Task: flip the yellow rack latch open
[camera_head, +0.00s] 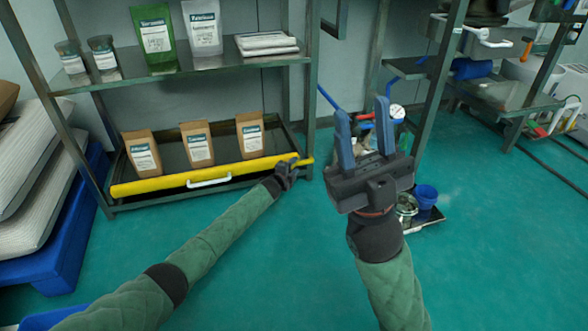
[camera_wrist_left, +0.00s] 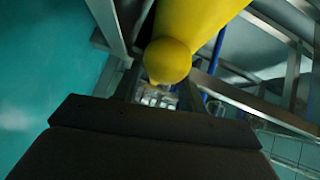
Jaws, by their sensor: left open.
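The yellow bar (camera_head: 190,178) runs across the front of the rack's lower tray; I take it as the latch. Its right end reaches the rack's right post. My left gripper (camera_head: 294,165) is at that right end, small and dark, and I cannot tell whether it touches. In the left wrist view the rounded yellow end (camera_wrist_left: 168,62) is close, just beyond the dark gripper body (camera_wrist_left: 150,140); the fingers do not show clearly there. The left gripper is open. My right gripper (camera_head: 363,132) is raised with two blue fingers apart, empty.
The tray (camera_head: 225,152) holds three brown bags (camera_head: 198,144) and has a white handle (camera_head: 208,180). The shelf above (camera_head: 180,74) carries jars, pouches and a white stack. White sacks (camera_head: 35,170) lie at left. A blue cup (camera_head: 427,194) stands at right. The green floor is mostly clear.

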